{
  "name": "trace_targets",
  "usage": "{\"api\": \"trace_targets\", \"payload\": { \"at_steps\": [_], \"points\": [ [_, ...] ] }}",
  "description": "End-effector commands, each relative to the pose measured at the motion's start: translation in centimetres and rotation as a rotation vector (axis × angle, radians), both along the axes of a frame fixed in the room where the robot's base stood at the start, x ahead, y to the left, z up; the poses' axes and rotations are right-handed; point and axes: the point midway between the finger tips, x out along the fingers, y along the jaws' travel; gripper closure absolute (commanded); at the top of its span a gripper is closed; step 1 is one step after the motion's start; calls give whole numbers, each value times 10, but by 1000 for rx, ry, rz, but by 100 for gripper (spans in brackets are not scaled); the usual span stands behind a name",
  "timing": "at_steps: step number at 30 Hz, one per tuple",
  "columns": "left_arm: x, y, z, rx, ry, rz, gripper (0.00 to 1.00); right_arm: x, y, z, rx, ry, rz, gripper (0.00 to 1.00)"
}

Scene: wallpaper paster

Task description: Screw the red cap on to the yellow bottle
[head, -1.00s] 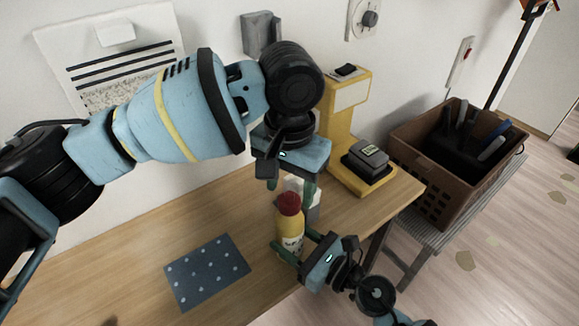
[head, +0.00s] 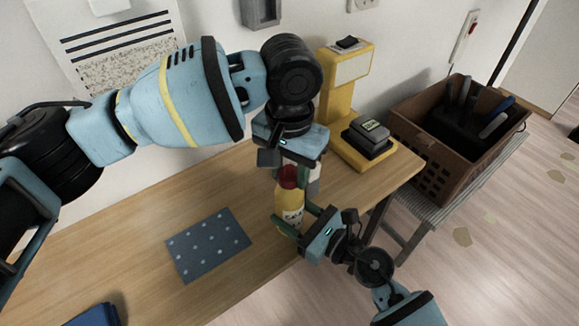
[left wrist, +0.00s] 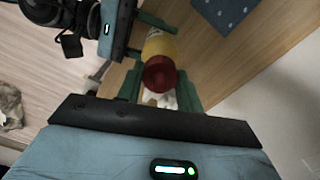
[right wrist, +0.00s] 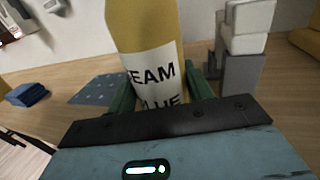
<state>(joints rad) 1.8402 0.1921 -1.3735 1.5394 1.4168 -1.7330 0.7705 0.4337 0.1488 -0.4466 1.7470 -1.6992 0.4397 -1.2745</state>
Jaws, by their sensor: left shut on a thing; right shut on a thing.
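The yellow bottle (head: 289,213) stands upright near the front edge of the wooden table, with the red cap (head: 289,176) on top. My left gripper (head: 292,180) points down from above and is shut on the red cap; in the left wrist view the cap (left wrist: 159,73) sits between its green fingers. My right gripper (head: 294,220) is shut on the bottle's body from the side, and the right wrist view shows the bottle's white label (right wrist: 155,75) between its fingers. The cap's top edge is partly hidden by my left gripper; I cannot tell how tight it is.
A dotted blue mat (head: 208,245) lies to the left on the table. White and grey blocks (right wrist: 248,45) stand close behind the bottle. A yellow stand (head: 345,105) is at the back right, and a brown crate (head: 430,172) is beyond the table's end.

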Motion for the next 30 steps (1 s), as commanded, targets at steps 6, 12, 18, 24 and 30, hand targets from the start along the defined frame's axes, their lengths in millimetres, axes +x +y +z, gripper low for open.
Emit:
{"api": "trace_targets", "payload": {
  "at_steps": [6,12,18,24,30],
  "points": [
    [0,0,0,-2,1,-107,92,0,0,-1,-1,1,1,100],
    [0,-1,0,-2,0,-420,92,0,0,-1,-1,1,1,100],
    [0,0,-1,-1,0,-720,92,0,0,-1,-1,1,1,100],
    [0,0,0,-1,-1,-741,62,0,0,-1,-1,1,1,100],
    [0,0,0,-1,-1,-740,39,0,0,-1,-1,1,1,100]
  ]
}}
